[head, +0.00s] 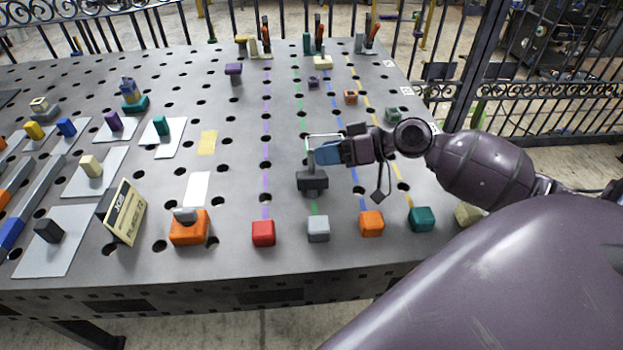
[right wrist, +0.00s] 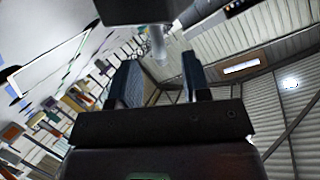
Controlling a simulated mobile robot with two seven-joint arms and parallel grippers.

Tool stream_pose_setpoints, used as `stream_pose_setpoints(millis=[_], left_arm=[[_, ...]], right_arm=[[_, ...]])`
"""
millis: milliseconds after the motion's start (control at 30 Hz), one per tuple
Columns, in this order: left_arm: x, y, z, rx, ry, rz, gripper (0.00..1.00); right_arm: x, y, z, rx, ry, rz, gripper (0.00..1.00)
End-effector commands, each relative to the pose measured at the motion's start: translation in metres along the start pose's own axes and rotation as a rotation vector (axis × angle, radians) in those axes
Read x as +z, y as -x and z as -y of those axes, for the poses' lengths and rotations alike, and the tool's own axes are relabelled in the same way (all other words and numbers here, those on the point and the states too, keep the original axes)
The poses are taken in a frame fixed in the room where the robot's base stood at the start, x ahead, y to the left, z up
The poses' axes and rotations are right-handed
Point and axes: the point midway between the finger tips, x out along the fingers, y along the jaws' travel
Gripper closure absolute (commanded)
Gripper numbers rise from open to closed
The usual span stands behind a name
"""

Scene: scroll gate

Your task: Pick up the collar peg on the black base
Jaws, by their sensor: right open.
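The black base (head: 312,182) stands on the perforated grey table, with the pale grey collar peg (head: 311,158) upright in it. My right gripper (head: 318,153) is at the peg's height, reaching in from the right, and partly hides the peg's upper part. In the right wrist view, the open blue-padded fingers (right wrist: 160,75) stand apart. The peg (right wrist: 158,46) shows in line with the gap between them, and the dark base (right wrist: 145,10) is at the top edge. I cannot tell whether the fingertips reach around the peg or stop just short. My left gripper is not in view.
Red (head: 263,233), grey (head: 318,229), orange (head: 371,223) and teal (head: 420,219) blocks line the front. An orange base with a grey peg (head: 188,227) and a sign (head: 124,212) stand to the left.

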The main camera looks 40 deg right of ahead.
Motion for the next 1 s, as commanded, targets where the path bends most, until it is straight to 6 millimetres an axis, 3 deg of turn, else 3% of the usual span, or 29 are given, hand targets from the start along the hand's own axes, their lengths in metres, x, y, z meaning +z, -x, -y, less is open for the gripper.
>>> stream_pose_setpoints(millis=[267,600,900,1000], left_arm=[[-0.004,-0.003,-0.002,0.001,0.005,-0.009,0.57],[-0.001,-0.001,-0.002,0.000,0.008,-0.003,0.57],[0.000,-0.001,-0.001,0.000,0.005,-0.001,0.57],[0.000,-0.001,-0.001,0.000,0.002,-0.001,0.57]], right_arm=[[0.006,-0.035,0.000,-0.001,0.000,-0.002,0.56],[0.007,-0.040,0.000,0.001,-0.001,-0.001,0.56],[0.007,-0.040,0.000,0.001,-0.001,-0.001,1.00],[0.007,-0.040,0.000,0.001,-0.001,-0.001,1.00]])
